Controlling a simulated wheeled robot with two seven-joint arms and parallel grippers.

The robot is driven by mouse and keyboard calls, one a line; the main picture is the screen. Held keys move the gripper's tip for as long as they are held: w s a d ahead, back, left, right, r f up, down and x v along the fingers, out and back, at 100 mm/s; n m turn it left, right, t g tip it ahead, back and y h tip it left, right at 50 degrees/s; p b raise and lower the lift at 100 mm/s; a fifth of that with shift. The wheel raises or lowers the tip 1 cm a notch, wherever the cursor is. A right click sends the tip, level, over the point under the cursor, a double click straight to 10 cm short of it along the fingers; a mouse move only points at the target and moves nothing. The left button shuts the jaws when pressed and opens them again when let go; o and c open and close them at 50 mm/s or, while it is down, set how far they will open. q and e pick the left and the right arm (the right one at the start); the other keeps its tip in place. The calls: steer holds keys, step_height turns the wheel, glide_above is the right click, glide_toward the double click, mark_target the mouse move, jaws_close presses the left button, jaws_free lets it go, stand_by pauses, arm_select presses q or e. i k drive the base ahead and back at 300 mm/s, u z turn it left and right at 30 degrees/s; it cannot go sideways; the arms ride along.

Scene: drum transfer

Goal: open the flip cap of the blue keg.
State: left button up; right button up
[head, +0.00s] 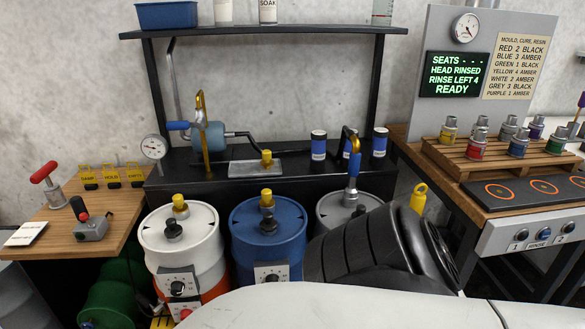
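The blue keg (262,240) stands upright in the lower middle, between a white keg and a grey keg. A yellow fitting (266,199) stands up on its top, with a dark blue part (268,226) just in front of it. I cannot tell from this view whether its flip cap is open or shut. A small dial panel (271,273) is on its front, its lower part hidden by my white body. A black ribbed part of my own arm is close to the keg's right side. Neither gripper can be made out.
The white keg (178,246) is on the left and the grey keg (335,209) on the right, partly behind my arm. A black bench (215,180) with a tap and jars stands behind. A wooden side table (124,206) is left; a seat rack (480,160) is right.

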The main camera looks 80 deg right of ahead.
mark_target(269, 224)
steer(key=z, duration=1.15)
steer(key=i, duration=0.2)
steer(key=z, duration=1.25)
